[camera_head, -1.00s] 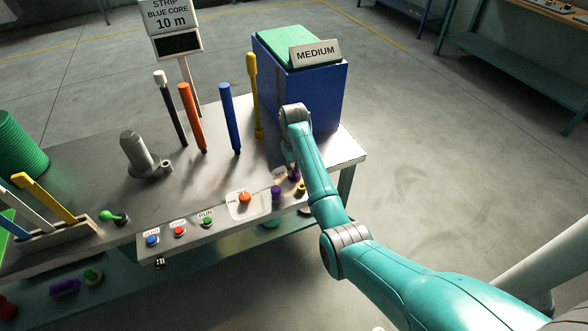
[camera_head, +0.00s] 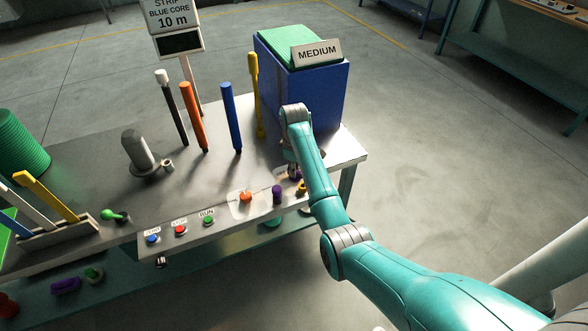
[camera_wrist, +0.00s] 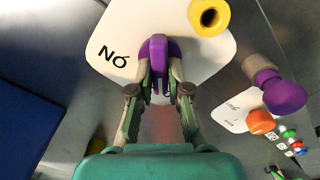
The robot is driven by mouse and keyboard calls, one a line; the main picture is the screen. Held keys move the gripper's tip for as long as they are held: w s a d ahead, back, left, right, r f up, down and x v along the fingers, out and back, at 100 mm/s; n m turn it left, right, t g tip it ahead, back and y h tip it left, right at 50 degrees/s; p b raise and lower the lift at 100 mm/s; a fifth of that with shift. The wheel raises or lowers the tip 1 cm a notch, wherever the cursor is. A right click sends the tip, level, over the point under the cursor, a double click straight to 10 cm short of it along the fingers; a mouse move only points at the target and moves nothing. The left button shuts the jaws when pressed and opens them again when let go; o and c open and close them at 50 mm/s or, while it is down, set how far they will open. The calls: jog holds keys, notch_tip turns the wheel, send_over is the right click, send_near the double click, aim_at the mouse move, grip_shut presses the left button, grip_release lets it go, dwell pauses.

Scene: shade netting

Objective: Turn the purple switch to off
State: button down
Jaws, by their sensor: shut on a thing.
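The purple switch (camera_wrist: 158,48) stands on a white plate (camera_wrist: 112,30) marked "ON", which reads upside down in the wrist view. My gripper (camera_wrist: 160,78) is shut on the switch's lever, with one finger on each side of it. In the head view the purple switch (camera_head: 295,174) shows only in small part at the bench's front right, mostly hidden by my gripper and arm. The lever's exact angle is hard to tell.
A yellow ring-shaped part (camera_wrist: 209,16) is close beside the switch. A second purple knob (camera_wrist: 284,96) and an orange button (camera_wrist: 261,121) are nearby. Blue, red and green buttons line the bench edge. A blue box (camera_head: 325,95) labelled "MEDIUM" stands behind my gripper.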

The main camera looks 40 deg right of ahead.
dwell(0.3)
jog(key=c, duration=1.1)
grip_release()
notch_tip(320, 180, up, 8)
jog(key=shift+f, duration=0.25)
